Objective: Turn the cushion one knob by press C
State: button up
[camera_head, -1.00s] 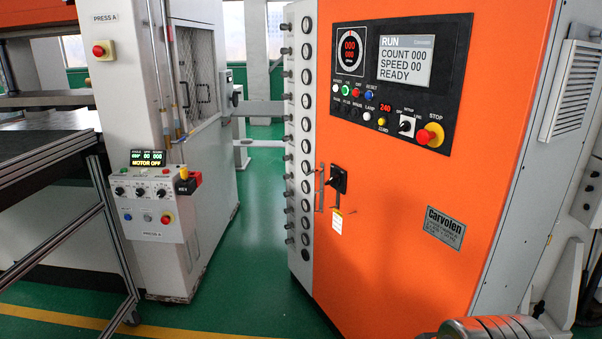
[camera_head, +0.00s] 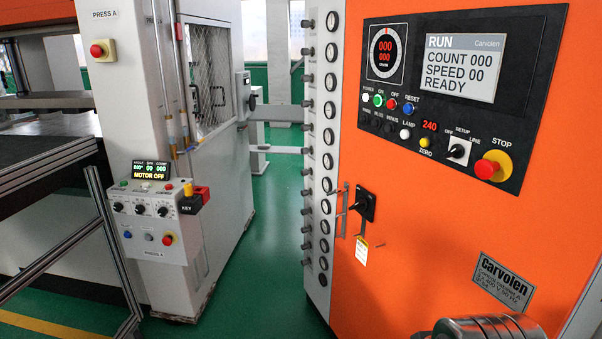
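No label for press C or for cushion one can be read in this view. A tall grey panel (camera_head: 316,215) with a column of several round gauges (camera_head: 330,81) stands at the left edge of an orange cabinet (camera_head: 430,230). Small knobs (camera_head: 307,77) stick out along the panel's left side, one beside most gauges. They are too small to show any markings. A ribbed metal part of my own arm shows at the bottom right. My gripper's fingers are not in view.
The cabinet's control panel (camera_head: 460,95) reads RUN and READY and has a red STOP button (camera_head: 491,168). Press A's white column (camera_head: 125,80) stands at the left with a control box (camera_head: 150,215) reading MOTOR OFF. Clear green floor (camera_head: 265,260) lies between them.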

aim_at(304, 78)
jog(key=u, duration=0.3)
jog(key=i, duration=1.5)
jog(key=u, duration=0.65)
jog(key=i, duration=0.9)
jog(key=u, duration=0.55)
jog(key=i, duration=0.95)
jog(key=u, duration=0.25)
